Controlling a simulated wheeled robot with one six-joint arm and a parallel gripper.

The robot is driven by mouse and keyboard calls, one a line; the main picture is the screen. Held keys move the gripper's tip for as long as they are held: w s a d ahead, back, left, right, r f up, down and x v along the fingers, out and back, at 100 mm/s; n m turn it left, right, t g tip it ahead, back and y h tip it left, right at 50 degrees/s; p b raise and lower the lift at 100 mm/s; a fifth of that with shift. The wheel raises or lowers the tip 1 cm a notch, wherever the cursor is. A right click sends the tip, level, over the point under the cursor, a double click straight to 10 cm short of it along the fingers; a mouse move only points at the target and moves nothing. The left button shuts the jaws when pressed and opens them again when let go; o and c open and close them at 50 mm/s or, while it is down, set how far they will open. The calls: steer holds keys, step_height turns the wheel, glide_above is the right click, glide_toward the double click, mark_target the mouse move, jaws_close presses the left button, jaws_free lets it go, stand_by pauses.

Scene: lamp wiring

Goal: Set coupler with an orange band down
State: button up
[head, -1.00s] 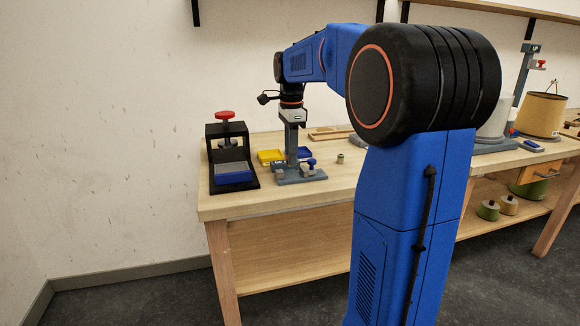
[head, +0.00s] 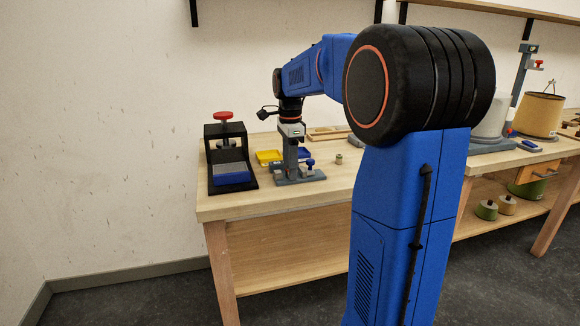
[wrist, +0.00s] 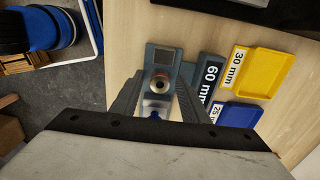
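In the wrist view a small round coupler (wrist: 161,85) with a pale ring, a dark centre and a reddish-orange edge shows end-on over a grey fixture (wrist: 163,56). My gripper (wrist: 160,86) has one finger on either side of it, close to its sides. Whether the fingers press on it or leave a narrow gap is unclear. In the head view my gripper (head: 291,150) points straight down over the grey fixture (head: 300,180) on the bench; the coupler cannot be made out there.
A yellow tray (wrist: 262,75) and a blue tray (wrist: 238,114) lie right of the fixture in the wrist view, with a "60 mm" label between. A black press with a red knob (head: 223,115) stands left in the head view. Bare bench (head: 350,180) lies right of the fixture.

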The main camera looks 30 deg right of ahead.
step_height(320, 180, up, 12)
steer(key=shift+r, duration=0.15)
stand_by(0.6)
steer(key=s+a+f+n+t, duration=0.1)
steer(key=s+a+f+n, duration=0.2)
steer(key=s+a+n, duration=0.35)
steer(key=s+a+f+n+t, duration=0.1)
steer(key=s+a+f+n, duration=0.3)
steer(key=s, duration=0.5)
steer(key=s+a+f+n+t, duration=0.1)
steer(key=s+a+f+n, duration=0.1)
steer(key=s+f+n, duration=0.3)
steer(key=s+a+f+n+t, duration=0.1)
steer(key=s+a+f+n, duration=0.2)
steer(key=s+f, duration=0.6)
steer(key=n, duration=0.2)
steer(key=shift+s+a+f+n+t, duration=0.15)
steer(key=shift+s+f+n+t, duration=0.05)
steer(key=shift+s+n+t, duration=0.2)
